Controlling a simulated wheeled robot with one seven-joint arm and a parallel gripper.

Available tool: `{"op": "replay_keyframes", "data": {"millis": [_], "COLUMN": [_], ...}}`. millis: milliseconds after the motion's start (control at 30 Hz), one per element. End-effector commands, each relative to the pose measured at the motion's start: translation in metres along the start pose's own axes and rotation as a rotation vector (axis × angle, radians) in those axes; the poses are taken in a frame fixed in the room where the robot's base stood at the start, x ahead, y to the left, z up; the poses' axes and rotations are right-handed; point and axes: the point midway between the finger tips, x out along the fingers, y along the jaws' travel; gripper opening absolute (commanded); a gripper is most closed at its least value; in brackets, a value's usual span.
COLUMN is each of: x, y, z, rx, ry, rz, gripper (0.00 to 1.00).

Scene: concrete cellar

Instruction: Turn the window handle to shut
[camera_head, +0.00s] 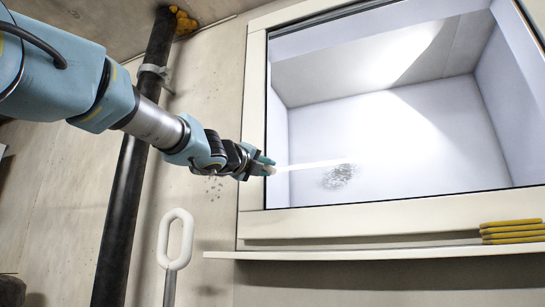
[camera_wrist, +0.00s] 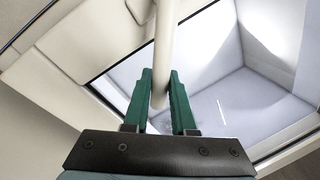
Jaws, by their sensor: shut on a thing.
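The window handle is a pale, smooth bar (camera_wrist: 165,38) in the wrist view. It runs from the top edge down between the two green fingers of my gripper (camera_wrist: 161,88). The fingers are shut on the bar from both sides. In the head view my gripper (camera_head: 268,166) is at the left side of the window frame (camera_head: 252,120), with a small pale end showing at its fingertips. The handle's pivot is hidden in the head view, and its exact angle cannot be told. The window pane (camera_head: 390,140) looks onto a bright white recess.
A dark vertical pipe (camera_head: 124,200) stands left of the window, behind my arm. A white loop on a rod (camera_head: 175,240) rises below my gripper. A narrow sill (camera_head: 370,253) runs under the window, with stacked yellow bars (camera_head: 512,231) at right. A pale streak (camera_head: 318,164) crosses the pane.

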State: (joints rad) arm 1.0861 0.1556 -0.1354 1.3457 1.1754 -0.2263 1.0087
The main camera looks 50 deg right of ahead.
Motion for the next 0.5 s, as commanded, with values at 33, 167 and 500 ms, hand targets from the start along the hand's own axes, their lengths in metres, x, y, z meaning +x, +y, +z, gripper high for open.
{"op": "replay_keyframes", "data": {"millis": [33, 167, 500], "x": [-0.001, -0.003, -0.008], "y": [0.006, 0.016, 0.041], "z": [0.001, 0.002, 0.012], "rx": [0.044, 0.166, 0.482], "ry": [0.008, 0.031, 0.094], "rz": [0.003, 0.003, 0.003], "gripper": [0.00, 0.00, 0.00]}}
